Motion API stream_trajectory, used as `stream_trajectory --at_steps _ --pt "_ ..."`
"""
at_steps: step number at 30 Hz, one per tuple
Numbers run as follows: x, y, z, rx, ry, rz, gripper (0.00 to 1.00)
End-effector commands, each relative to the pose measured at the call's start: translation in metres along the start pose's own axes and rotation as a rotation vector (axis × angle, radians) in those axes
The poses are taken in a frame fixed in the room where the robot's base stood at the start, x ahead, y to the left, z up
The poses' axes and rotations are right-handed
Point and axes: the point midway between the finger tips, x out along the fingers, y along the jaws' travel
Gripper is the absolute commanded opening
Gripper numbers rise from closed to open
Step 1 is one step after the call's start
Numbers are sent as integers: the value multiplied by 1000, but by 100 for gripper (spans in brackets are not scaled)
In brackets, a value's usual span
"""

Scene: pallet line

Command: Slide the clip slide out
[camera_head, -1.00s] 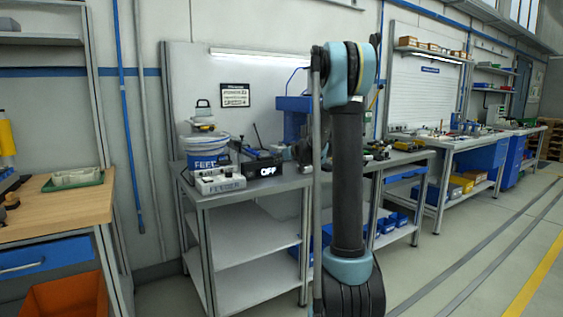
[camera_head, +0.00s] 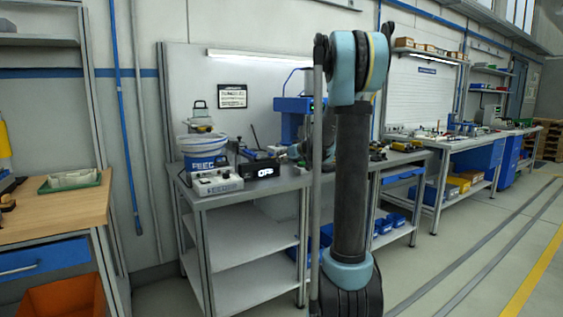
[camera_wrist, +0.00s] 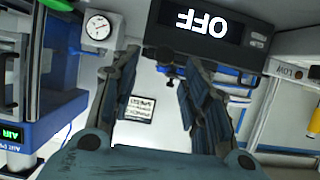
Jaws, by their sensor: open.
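I cannot make out the clip slide for certain in either view. A black display box with white lettering (camera_head: 264,168) stands on the grey workbench (camera_head: 262,184); it shows upside down, reading OFF, at the top of the wrist view (camera_wrist: 209,22). A pale control box (camera_head: 217,181) with small knobs sits at the bench's front left corner. My gripper (camera_wrist: 160,72) is open and empty in the wrist view, its two dark fingers spread below the display box in the picture. In the head view my arm hides the gripper and part of the bench.
A white bucket with a blue band (camera_head: 204,152) stands behind the control box. A blue machine (camera_head: 292,118) stands at the back of the bench. A wooden table (camera_head: 62,209) with a green tray (camera_head: 70,181) is at left. The floor at right is clear.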

Motion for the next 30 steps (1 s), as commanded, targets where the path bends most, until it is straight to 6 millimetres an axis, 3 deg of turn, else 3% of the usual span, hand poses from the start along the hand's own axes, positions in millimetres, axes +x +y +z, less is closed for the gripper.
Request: stream_trajectory --at_steps 6,12,26,30 --pt "-32 1 0 1 0 1 42" --pt "-49 1 0 1 0 1 42" --pt "-55 2 1 2 -1 2 42" --pt "-64 -8 7 9 -24 -9 42"
